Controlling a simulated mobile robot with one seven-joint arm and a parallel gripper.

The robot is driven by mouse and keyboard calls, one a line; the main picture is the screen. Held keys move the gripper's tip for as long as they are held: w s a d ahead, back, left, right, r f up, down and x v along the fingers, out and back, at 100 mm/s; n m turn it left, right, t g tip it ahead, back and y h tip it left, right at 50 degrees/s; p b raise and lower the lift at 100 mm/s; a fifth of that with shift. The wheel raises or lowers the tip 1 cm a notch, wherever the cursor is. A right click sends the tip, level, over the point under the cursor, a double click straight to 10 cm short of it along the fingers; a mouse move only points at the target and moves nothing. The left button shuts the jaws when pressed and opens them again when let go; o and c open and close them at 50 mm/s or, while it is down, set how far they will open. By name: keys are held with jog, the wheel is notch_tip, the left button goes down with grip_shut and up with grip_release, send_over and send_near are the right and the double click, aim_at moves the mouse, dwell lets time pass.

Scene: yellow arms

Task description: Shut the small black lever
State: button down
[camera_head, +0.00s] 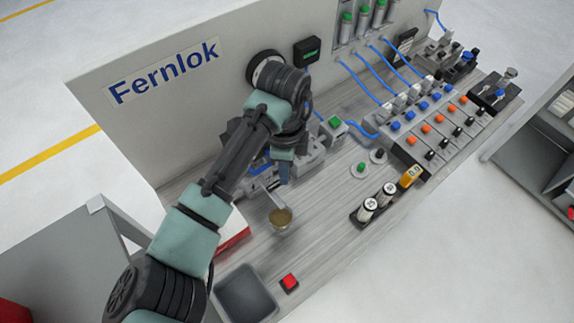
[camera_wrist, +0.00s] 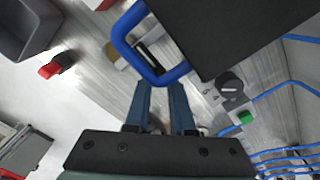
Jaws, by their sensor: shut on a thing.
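My gripper (camera_wrist: 160,84) has two blue fingers, with a gap between them and their tips at the near bar of a blue loop handle (camera_wrist: 122,42). It is shut on that handle, though the exact contact is hard to see. The head view shows my gripper (camera_head: 284,174) low over the bench, beside a grey fixture (camera_head: 310,155). A black knob (camera_wrist: 230,84) with a small handle and markings sits right of the fingers in the wrist view. I cannot tell whether this is the small black lever; the loop frames another dark part (camera_wrist: 150,55).
A green button (camera_wrist: 245,117) is beside the knob. Bottles (camera_head: 368,207) and a control panel (camera_head: 425,130) with blue cables are at right.

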jog(key=c, duration=0.8)
grip_release()
jog(key=shift+o, duration=0.2)
jog(key=shift+r, duration=0.1)
notch_tip(320, 180, up, 13)
